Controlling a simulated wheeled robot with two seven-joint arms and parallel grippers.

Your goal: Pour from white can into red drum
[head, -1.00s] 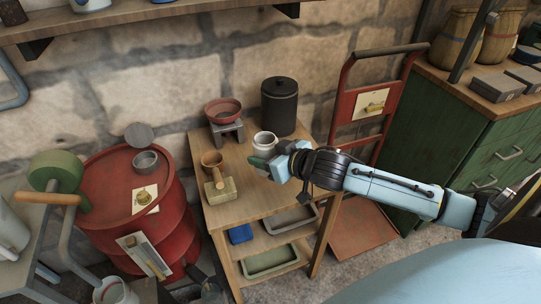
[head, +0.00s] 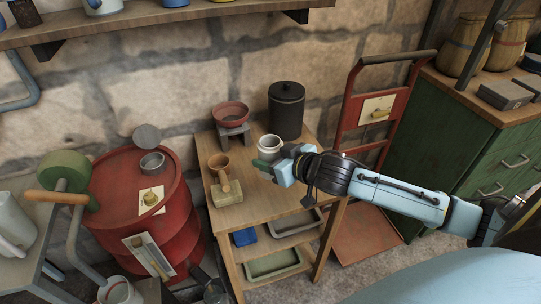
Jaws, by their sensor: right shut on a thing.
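The white can (head: 270,143) is a small pale can with an open top, upright at the right part of the wooden table. My right gripper (head: 272,167) is shut on it from the front right; the fingers hide its lower part, so I cannot tell whether it touches the table. The red drum (head: 115,200) stands left of the table. A grey round collar (head: 152,164) is on its top, with a grey disc (head: 146,136) raised behind it. My left gripper is not in view.
A red hand truck (head: 378,115) stands at right.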

